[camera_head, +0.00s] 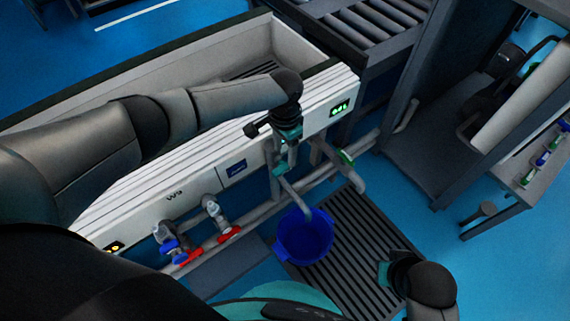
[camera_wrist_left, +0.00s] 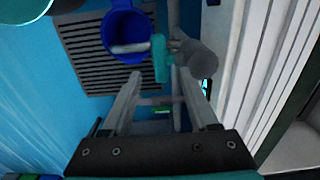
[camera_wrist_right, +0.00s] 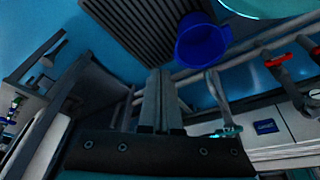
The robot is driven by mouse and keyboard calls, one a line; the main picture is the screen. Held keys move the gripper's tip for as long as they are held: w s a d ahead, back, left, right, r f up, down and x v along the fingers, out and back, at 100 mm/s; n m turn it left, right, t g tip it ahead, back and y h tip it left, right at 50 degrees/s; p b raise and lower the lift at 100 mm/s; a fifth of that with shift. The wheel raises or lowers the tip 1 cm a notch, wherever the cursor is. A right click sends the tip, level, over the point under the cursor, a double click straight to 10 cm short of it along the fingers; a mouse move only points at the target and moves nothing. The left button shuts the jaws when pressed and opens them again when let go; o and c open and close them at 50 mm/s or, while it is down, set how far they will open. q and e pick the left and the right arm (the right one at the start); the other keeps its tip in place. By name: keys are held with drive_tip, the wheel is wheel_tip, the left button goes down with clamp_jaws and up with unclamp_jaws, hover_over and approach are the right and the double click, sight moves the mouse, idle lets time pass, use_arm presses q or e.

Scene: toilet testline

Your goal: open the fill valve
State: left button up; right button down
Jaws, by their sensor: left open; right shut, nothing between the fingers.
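A valve with a teal handle (camera_head: 282,168) sits on a grey pipe in front of the white panel, above a blue bucket (camera_head: 302,236). In the left wrist view the teal handle (camera_wrist_left: 160,58) stands upright beside a grey round body (camera_wrist_left: 196,59). My left gripper (camera_head: 284,150) is open, its fingertips close to this handle; I cannot tell whether they touch it. A second valve with a green handle (camera_head: 346,157) is on the pipe to the right. My right gripper (camera_head: 384,272) is shut and empty over the floor grate; its closed fingers (camera_wrist_right: 160,98) show in the right wrist view.
The white trough panel (camera_head: 212,180) runs behind the pipes. A slatted floor grate (camera_head: 350,235) lies under the bucket. A grey-framed bench (camera_head: 520,190) stands at right.

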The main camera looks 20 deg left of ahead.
sight(285, 166)
use_arm(q)
wheel_tip(285, 166, down, 4)
drive_tip(key=shift+b, duration=1.15)
drive_tip(key=shift+f+b, duration=0.55)
drive_tip(key=shift+f, duration=0.35)
use_arm(e)
wheel_tip(285, 166, up, 7)
drive_tip(key=w+t, duration=0.1)
drive_tip(key=shift+a+f+t, duration=0.15)
drive_tip(key=shift+a+t, duration=0.25)
use_arm(q)
drive_tip(key=shift+c, duration=0.2)
clamp_jaws()
